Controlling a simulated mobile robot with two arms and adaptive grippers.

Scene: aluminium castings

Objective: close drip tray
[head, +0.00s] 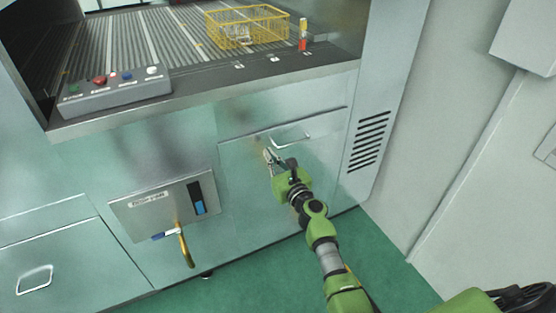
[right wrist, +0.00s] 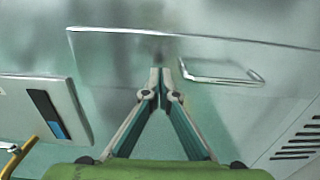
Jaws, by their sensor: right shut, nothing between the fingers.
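The drip tray (head: 240,165) appears as a flat metal drawer front low on the machine's front, with a bar handle (head: 290,137) near its top. In the right wrist view the tray front (right wrist: 115,60) fills the middle, its top edge a thin line and its handle (right wrist: 222,78) right of the fingers. I cannot tell how far the tray stands out. My right gripper (head: 269,157) is shut and empty, its fingertips (right wrist: 161,72) pointing at the tray front, left of the handle. Whether they touch it is unclear. My left gripper is not in view.
A panel with a blue gauge (head: 197,198) and a yellow lever (head: 184,244) is to the left. Another drawer (head: 75,262) is at the lower left. Above are a button box (head: 115,92) and a yellow basket (head: 247,27) on a ribbed bed. Green floor (head: 270,275) lies below.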

